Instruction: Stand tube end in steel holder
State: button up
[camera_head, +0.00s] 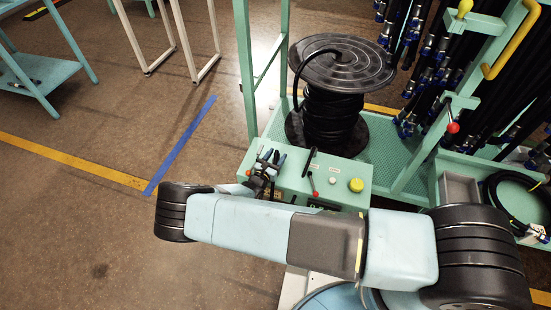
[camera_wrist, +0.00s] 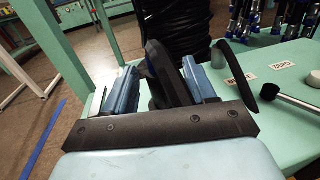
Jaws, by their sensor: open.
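My gripper (camera_head: 268,165) is over the left end of a green control box. In the wrist view its two blue fingers (camera_wrist: 160,85) are apart, with a dark slanted piece (camera_wrist: 165,75) between them; I cannot tell whether it is the tube end, the holder or part of the gripper. A black hose (camera_head: 297,85) arcs off the top of a reel and hangs down on its left side. A short black rod-like piece (camera_head: 310,160) leans over the box right of my gripper. I cannot make out a steel holder clearly.
The green control box (camera_head: 345,170) carries a yellow button (camera_head: 356,185), a white button (camera_head: 333,180) and a red-tipped lever (camera_head: 314,190). The black reel (camera_head: 342,65) stands behind it. Many hoses (camera_head: 425,70) hang at right. Open floor lies left.

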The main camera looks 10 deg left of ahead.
jog(key=shift+w, duration=0.3)
jog(key=c, duration=1)
